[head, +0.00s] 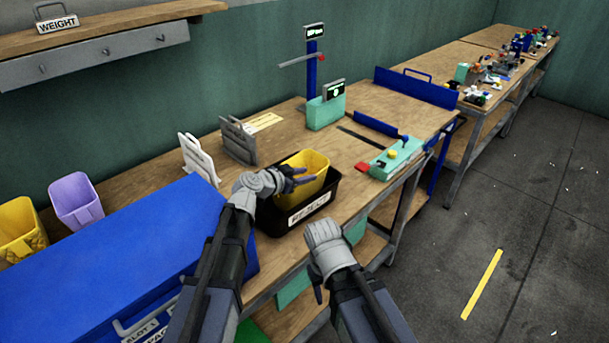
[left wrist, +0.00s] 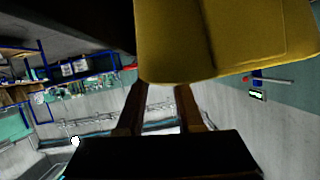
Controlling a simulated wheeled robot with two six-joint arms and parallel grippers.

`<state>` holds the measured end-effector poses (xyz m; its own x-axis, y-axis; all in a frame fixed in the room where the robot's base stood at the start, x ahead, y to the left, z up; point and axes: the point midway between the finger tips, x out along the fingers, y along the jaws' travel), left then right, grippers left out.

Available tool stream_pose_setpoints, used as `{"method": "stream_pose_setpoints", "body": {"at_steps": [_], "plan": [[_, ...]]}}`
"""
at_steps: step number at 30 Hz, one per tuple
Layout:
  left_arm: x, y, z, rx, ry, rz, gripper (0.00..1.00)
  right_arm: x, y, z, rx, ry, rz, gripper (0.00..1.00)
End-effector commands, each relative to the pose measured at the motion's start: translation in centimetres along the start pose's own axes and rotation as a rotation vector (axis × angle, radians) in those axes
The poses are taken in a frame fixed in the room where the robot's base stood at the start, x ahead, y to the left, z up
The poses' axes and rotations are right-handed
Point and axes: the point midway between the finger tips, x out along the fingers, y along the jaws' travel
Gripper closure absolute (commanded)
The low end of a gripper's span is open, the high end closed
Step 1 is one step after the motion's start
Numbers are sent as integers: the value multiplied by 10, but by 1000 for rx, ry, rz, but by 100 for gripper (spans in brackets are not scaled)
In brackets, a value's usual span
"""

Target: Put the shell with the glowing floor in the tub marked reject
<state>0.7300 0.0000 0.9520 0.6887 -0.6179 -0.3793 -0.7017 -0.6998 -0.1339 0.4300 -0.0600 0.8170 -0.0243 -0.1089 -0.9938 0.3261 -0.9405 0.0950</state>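A yellow shell (head: 313,160) stands in the black tub (head: 330,196) marked reject, slightly tilted; its lower part is hidden by the tub wall. My left gripper (head: 298,180) is at the shell's near side, over the tub. In the left wrist view, the yellow shell (left wrist: 225,40) fills the upper right and hides my fingertips, so I cannot tell whether they grip it. A purple shell (head: 76,200) and another yellow shell (head: 20,228) stand at the far left. I see no clear floor glow. My right gripper (head: 319,290) hangs before the bench, its fingers mostly hidden.
A large blue box (head: 130,255) fills the near left of the bench. Grey upright plates (head: 238,142) stand behind the tub. A teal device (head: 326,111) and a teal control box (head: 397,158) stand to the right.

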Motion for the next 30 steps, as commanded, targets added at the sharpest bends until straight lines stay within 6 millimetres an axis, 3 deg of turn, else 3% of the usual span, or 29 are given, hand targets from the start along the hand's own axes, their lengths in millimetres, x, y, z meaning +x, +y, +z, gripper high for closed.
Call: {"method": "stream_pose_setpoints", "body": {"at_steps": [11, 22, 30], "plan": [[-6, -2, -14, 0, 0, 0, 64, -15, 2, 1, 0, 0, 0, 50], [-70, -1, -13, -2, 0, -2, 64, -38, 4, 2, 0, 0, 0, 50], [-80, -2, -11, 0, 0, 0, 64, -40, 4, 2, 0, 0, 0, 50]]}}
